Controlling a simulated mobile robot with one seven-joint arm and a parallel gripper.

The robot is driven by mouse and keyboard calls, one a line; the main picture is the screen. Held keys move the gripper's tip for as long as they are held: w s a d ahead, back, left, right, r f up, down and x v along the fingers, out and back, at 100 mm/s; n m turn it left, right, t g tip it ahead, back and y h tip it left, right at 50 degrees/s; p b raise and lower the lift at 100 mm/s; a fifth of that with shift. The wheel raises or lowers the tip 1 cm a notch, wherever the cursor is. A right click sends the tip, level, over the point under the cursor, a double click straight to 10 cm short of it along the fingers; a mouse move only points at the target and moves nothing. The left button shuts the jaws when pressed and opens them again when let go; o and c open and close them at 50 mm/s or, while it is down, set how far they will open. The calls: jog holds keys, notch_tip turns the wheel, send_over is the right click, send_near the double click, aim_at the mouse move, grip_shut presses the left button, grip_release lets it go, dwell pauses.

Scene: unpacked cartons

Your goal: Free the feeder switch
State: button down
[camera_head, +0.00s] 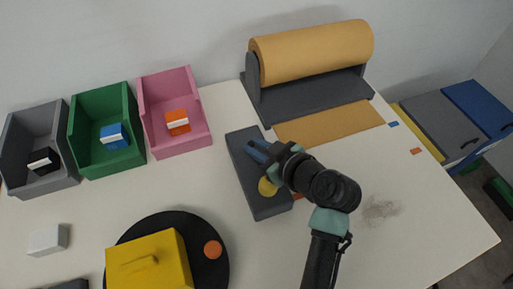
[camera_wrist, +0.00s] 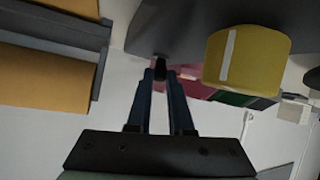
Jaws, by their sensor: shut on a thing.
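A dark grey box (camera_head: 268,206) lies on the table below my gripper and seems to be the feeder's switch box. It has a round yellow knob (camera_head: 267,187), which shows in the wrist view with a white stripe (camera_wrist: 245,60). My gripper (camera_head: 257,151) is over the box's far half, beyond the yellow knob. In the wrist view my gripper (camera_wrist: 160,76) is shut on a small black piece (camera_wrist: 160,66) at the box's face, likely the switch lever. The head view hides this piece behind the fingers. The knob is beside the fingers, apart from them.
A brown paper roll (camera_head: 312,52) on a dark stand is behind. Grey (camera_head: 62,180), green (camera_head: 92,173) and pink (camera_head: 190,146) bins stand at the left. A yellow box (camera_head: 150,265) sits on a black turntable (camera_head: 215,255) at the front. The table's right part is mostly clear.

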jog(key=c, duration=0.8)
grip_release()
jog(key=v, duration=1.3)
